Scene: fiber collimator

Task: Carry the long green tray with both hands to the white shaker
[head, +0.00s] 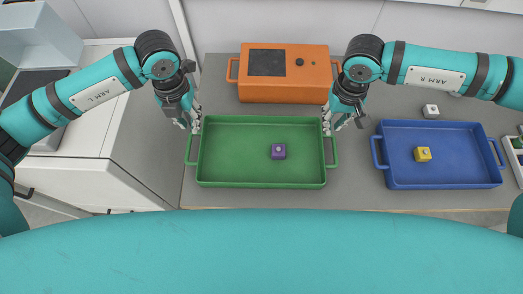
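The long green tray (230,182) lies on the grey table and holds a small purple block (278,151). It has a handle at each short end. My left gripper (190,120) hangs near the tray's left end, by its back corner, with its fingertips apart. My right gripper (333,122) hangs by the back right corner, also with its fingertips apart. Neither visibly holds a handle; their exact height above the tray is hard to tell. A white device with a dark flat top (38,84), perhaps the white shaker, stands on the left, partly hidden by my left arm.
An orange box (285,90) with handles stands just behind the green tray. A blue tray (455,176) with a yellow block (423,154) lies to the right. A small white block (431,111) sits behind it. A white cabinet (125,165) stands left of the table.

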